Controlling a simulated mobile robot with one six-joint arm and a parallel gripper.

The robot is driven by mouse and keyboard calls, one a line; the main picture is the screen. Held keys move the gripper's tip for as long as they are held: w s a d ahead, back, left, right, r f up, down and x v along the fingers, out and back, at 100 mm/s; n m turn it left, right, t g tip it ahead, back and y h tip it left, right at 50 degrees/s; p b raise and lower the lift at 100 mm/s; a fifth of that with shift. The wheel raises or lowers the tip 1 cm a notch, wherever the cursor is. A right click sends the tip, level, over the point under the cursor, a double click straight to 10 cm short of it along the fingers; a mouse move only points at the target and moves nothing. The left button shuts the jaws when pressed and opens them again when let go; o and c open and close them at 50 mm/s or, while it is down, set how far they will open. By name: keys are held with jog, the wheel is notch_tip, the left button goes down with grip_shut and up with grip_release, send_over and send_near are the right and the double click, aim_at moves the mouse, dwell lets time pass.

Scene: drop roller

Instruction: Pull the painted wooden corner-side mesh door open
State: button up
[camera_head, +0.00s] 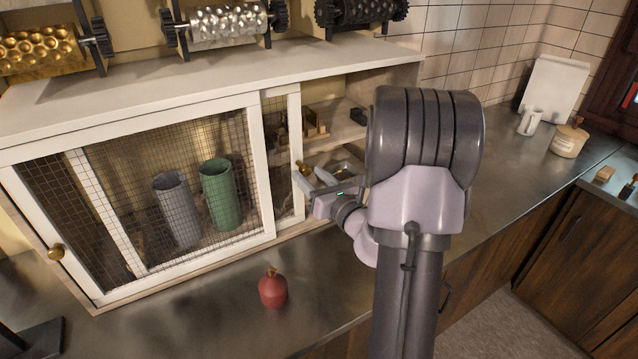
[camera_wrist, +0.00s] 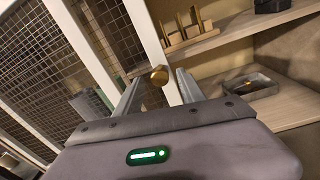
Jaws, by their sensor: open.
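The corner-side mesh door has a white painted wooden frame (camera_head: 296,130) and sits behind the other mesh door, whose white frame (camera_head: 258,165) overlaps it. Its right edge is near mid-cabinet, and the shelves right of it are exposed. A round brass knob (camera_head: 302,167) is on its right stile; the knob also shows in the wrist view (camera_wrist: 159,76). My gripper (camera_head: 306,180) is open at this knob. In the wrist view my gripper (camera_wrist: 157,88) has one finger on each side of the knob. I cannot tell whether either finger touches it.
The left mesh door has a brass knob (camera_head: 56,252) at its far left. Grey (camera_head: 177,208) and green (camera_head: 218,194) cylinders stand behind the mesh. A red bottle (camera_head: 272,288) stands on the counter (camera_head: 190,315) in front. Embossed rollers (camera_head: 222,24) sit on top of the cabinet.

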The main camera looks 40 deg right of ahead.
jog(key=s+a+p, duration=0.3)
jog(key=s+p, duration=0.7)
jog(key=s, duration=0.6)
jog(key=shift+s+a, duration=0.15)
jog(key=shift+s, duration=0.2)
